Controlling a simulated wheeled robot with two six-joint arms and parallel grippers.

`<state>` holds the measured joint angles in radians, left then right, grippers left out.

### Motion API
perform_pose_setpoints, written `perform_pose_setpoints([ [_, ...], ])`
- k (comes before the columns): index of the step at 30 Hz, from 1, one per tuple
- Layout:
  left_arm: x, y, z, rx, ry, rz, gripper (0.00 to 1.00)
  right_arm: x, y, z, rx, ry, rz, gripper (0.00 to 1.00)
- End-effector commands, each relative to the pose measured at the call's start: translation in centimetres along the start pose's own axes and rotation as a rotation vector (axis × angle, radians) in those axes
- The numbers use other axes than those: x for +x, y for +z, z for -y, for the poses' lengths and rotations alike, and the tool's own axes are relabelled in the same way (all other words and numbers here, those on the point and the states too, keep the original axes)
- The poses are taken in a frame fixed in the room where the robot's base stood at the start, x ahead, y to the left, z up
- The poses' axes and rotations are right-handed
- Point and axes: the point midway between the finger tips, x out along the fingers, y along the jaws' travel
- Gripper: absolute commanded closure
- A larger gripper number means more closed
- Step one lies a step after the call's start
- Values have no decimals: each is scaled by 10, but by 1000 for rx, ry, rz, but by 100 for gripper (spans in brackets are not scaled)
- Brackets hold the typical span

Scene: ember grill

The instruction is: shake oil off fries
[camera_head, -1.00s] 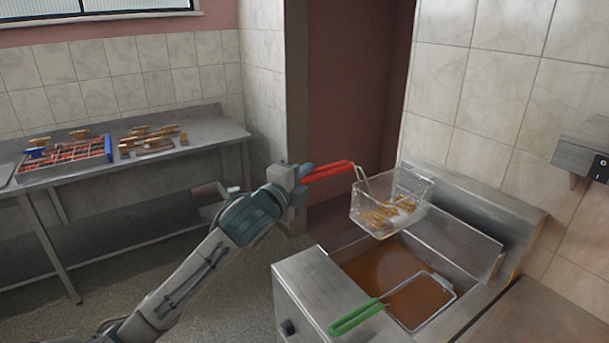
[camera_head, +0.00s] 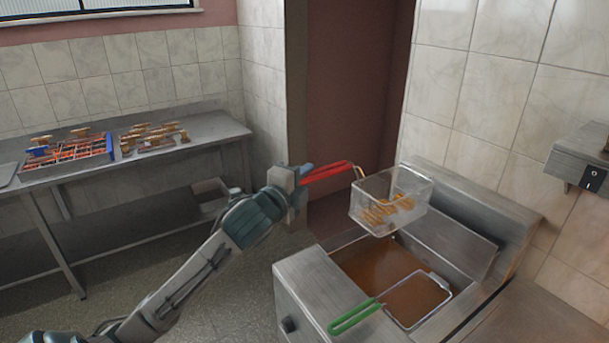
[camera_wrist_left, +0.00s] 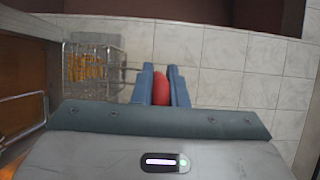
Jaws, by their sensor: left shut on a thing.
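My left gripper (camera_head: 302,174) is shut on the red handle (camera_head: 326,172) of a wire fry basket (camera_head: 410,190). The basket hangs above the brown oil (camera_head: 378,266) of the fryer, clear of it, and looks slightly tilted. Golden fries (camera_head: 386,210) lie inside it. In the left wrist view the red handle (camera_wrist_left: 160,90) sits between the two blue fingers, and the basket (camera_wrist_left: 118,66) with its fries (camera_wrist_left: 86,66) is at the left. My right gripper is not in view.
A second basket with a green handle (camera_head: 354,316) sits in the oil at the front right of the fryer (camera_head: 312,284). A steel table (camera_head: 215,127) at the left holds a grill tray (camera_head: 75,152) and several brown pieces. A switch box (camera_head: 580,155) is on the right wall.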

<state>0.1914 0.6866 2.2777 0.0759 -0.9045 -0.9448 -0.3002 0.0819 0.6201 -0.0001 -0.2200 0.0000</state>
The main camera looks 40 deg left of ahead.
Motion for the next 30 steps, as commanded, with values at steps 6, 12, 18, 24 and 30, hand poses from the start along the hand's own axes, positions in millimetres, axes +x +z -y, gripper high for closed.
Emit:
perform_pose_setpoints([
  [6,0,0,-29,-2,1,0,100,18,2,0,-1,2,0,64],
  [12,0,0,-32,-1,-2,-1,100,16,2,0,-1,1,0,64],
  [18,0,0,-5,-1,-2,-1,100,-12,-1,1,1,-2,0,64],
  [24,0,0,-1,-1,-1,-1,100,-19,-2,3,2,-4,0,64],
  [30,0,0,-26,-2,-1,-2,100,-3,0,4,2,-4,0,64],
])
